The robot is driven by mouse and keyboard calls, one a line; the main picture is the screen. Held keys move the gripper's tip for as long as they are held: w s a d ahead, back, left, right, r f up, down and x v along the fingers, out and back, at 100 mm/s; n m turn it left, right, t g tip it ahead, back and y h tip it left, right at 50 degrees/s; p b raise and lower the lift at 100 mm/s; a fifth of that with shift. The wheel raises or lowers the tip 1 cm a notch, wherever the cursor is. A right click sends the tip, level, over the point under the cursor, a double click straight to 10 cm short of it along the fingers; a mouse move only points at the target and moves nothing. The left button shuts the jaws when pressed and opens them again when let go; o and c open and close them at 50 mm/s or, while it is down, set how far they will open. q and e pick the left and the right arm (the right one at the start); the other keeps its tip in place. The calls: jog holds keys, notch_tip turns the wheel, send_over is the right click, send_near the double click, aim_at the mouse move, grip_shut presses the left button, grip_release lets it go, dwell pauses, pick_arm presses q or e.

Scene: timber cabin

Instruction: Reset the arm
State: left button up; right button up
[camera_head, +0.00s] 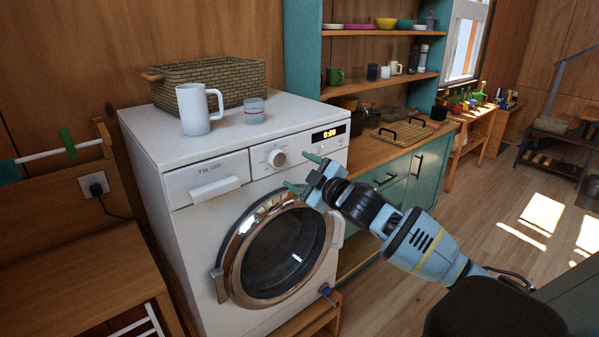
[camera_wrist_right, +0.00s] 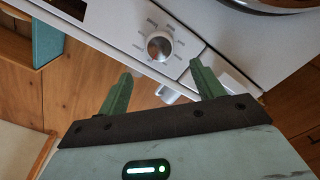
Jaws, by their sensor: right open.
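My right arm comes in from the lower right in the head view. My right gripper (camera_head: 303,174) is open and empty, in front of the upper front of the white washing machine (camera_head: 185,250). Its green fingers stand apart near the control panel. In the right wrist view the two green fingers (camera_wrist_right: 160,86) are spread with nothing between them. The round dial (camera_wrist_right: 160,46) shows just beyond them, and it also shows in the head view (camera_head: 277,158). The fingers appear apart from the machine. My left gripper is not in view.
The machine's round door (camera_head: 277,250) looks closed. A wicker basket (camera_head: 225,80), a white mug (camera_head: 197,112) and a small cup (camera_head: 254,112) stand on its top. A teal counter (camera_head: 400,180) lies to the right. A wooden bench (camera_head: 70,275) is at left. Floor at right is open.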

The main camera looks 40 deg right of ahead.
jog(key=s+a+f+m+g, duration=0.1)
jog(key=s+a+f, duration=0.25)
jog(key=f, duration=0.45)
jog(key=s+a+f+m+g+y, duration=0.1)
jog(key=s+a+f+g, duration=0.2)
jog(key=f, duration=0.6)
jog(key=s+a+f+m, duration=0.1)
jog(key=s+a+f, duration=0.35)
jog(key=f, duration=0.35)
jog(key=s+a+f+m+g, duration=0.1)
jog(key=s+a+f, duration=0.2)
jog(key=s+f, duration=0.2)
jog(key=s+a+f+m+g, duration=0.2)
jog(key=s+f, duration=0.3)
jog(key=s, duration=0.7)
jog(key=s+a+f+m+g, duration=0.1)
jog(key=s+a+f, duration=0.3)
jog(key=s+f, duration=0.2)
jog(key=s, duration=0.2)
jog(key=shift+s+m, duration=0.4)
jog(key=shift+d, duration=0.1)
